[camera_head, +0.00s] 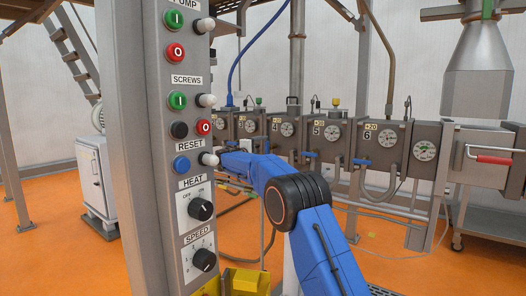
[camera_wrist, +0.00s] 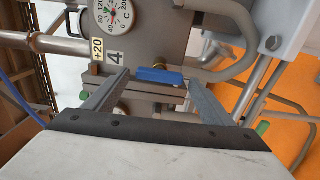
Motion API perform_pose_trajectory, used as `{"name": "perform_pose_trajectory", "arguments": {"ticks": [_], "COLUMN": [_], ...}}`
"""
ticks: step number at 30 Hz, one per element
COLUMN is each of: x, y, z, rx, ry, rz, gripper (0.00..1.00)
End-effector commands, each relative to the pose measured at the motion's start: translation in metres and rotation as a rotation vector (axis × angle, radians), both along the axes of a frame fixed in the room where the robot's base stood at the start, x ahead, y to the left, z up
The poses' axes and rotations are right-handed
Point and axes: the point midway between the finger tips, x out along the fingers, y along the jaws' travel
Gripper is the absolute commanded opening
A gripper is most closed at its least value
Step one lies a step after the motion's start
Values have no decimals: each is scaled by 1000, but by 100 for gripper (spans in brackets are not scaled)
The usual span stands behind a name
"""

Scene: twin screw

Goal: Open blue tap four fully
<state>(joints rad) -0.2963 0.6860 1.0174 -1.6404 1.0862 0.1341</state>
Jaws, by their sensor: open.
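Blue tap four (camera_wrist: 160,76) shows in the wrist view as a short blue lever on the grey block beside the label 4 (camera_wrist: 116,57). The lever lies roughly crosswise in the picture. My gripper (camera_wrist: 158,80) is open, with one finger to the left of the lever and one to the right, near its ends. Whether either finger touches it, I cannot tell.
In the wrist view a dial gauge (camera_wrist: 112,14) and a bent grey pipe (camera_wrist: 237,62) are close to my fingers. In the head view, blue tap five (camera_head: 311,155) and blue tap six (camera_head: 362,162) are to the right. A button panel (camera_head: 186,120) stands at left.

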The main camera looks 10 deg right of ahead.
Motion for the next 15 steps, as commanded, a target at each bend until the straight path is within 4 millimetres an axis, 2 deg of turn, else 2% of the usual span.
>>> {"name": "perform_pose_trajectory", "arguments": {"ticks": [5,15], "x": [-16,-64], "y": [16,65], "z": [1,1], "rx": [-1,0], "ry": [1,0], "rz": [2,3], "gripper": [77,77]}}
